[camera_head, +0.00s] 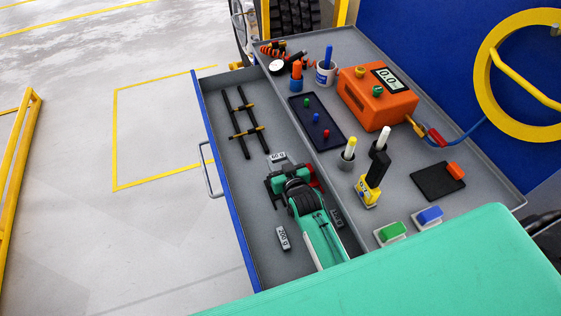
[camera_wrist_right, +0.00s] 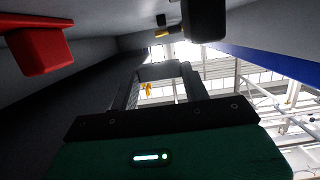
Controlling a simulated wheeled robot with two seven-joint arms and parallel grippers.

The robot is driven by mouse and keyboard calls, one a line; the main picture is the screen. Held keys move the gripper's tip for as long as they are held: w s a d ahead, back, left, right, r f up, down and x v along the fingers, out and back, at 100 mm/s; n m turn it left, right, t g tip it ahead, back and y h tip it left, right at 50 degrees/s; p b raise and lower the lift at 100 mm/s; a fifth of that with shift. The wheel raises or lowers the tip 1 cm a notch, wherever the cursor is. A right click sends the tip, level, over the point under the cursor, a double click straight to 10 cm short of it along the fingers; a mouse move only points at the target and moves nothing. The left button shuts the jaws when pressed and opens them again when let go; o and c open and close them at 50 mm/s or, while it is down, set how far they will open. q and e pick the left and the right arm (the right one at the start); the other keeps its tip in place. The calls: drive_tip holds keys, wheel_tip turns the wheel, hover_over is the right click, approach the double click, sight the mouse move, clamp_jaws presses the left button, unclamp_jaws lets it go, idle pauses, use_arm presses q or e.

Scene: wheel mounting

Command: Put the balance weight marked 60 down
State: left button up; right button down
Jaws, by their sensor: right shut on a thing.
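The balance weight marked 60 (camera_head: 278,157) is a small light-grey block in the open grey drawer. My right gripper (camera_head: 279,168) reaches down into the drawer and is shut on this weight at its fingertips. In the right wrist view the weight (camera_wrist_right: 160,70) shows as a grey block between the two fingers. Whether it touches the drawer floor cannot be told. My left gripper is not in view.
The drawer (camera_head: 230,162) also holds a weight marked 200 (camera_head: 283,237), another dark weight (camera_head: 337,217) beside my arm, a black rack (camera_head: 243,122) and a red object (camera_head: 316,178) close to the gripper. The cart top (camera_head: 330,52) carries an orange meter (camera_head: 378,98) and tools.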

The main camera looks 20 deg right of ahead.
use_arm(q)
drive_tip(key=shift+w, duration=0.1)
use_arm(e)
drive_tip(key=shift+f, duration=0.3)
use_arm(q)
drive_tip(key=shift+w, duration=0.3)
use_arm(e)
drive_tip(key=shift+s+f, duration=0.15)
drive_tip(key=shift+f, duration=0.05)
